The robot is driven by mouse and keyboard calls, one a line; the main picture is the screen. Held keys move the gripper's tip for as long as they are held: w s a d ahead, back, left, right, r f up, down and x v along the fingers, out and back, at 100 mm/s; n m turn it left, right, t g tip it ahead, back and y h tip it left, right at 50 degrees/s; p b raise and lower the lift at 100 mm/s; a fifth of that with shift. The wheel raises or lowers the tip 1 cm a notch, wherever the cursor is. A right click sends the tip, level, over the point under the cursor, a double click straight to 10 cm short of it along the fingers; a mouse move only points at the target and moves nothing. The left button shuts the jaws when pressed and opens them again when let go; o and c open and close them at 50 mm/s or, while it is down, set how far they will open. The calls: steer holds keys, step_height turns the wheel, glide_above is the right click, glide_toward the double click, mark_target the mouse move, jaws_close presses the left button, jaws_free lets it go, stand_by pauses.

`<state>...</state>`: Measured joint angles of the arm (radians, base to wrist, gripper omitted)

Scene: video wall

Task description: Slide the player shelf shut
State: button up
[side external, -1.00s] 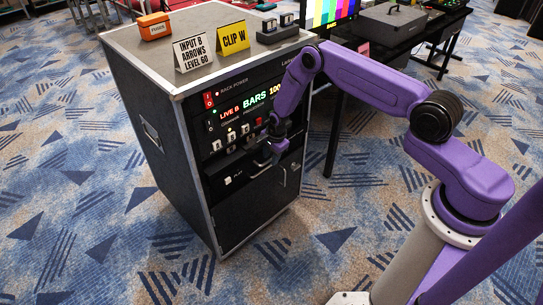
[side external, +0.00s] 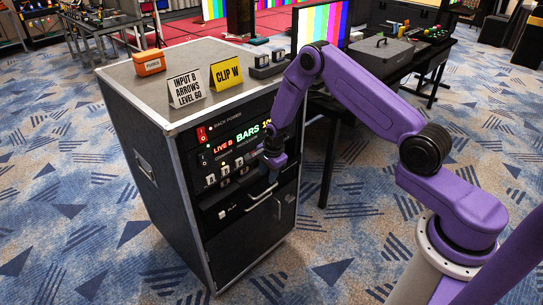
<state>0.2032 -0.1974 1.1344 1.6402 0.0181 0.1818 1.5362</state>
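The black rack cabinet (side external: 154,185) stands at centre-left with its front toward the arm. The player shelf (side external: 236,208) is the low front panel with the PLAY label and a silver bar handle (side external: 262,198). I cannot tell exactly how far it sticks out of the cabinet. My gripper (side external: 273,174) points down in front of the rack, just above the right part of the handle. It covers part of the panel behind it. Contact with the handle cannot be made out, and the fingers are too small to read as open or shut.
Above the shelf are a row of buttons (side external: 229,172) and lit displays. On the cabinet top stand a white card (side external: 185,89), a yellow CLIP W card (side external: 226,73) and an orange box (side external: 149,63). A black table (side external: 420,60) stands behind right.

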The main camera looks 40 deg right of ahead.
step_height(320, 180, up, 8)
steer(key=s, duration=0.1)
steer(key=shift+s+r, duration=0.2)
steer(key=shift+s, duration=0.1)
steer(key=shift+f, duration=0.1)
steer(key=c, duration=0.7)
steer(key=a+f+t, duration=0.1)
steer(key=f, duration=0.1)
steer(key=s+a+f, duration=0.1)
steer(key=f, duration=0.1)
steer(key=a+f+t, duration=0.1)
steer(key=a+f, duration=0.1)
steer(key=shift+s+f+t, duration=0.3)
steer(key=shift+s+f, duration=0.1)
jaws_close()
steer(key=s+a+f+t, duration=0.2)
steer(key=s+a+t, duration=0.1)
steer(key=s+t, duration=0.1)
steer(key=shift+s+t, duration=0.3)
steer(key=shift+s, duration=0.3)
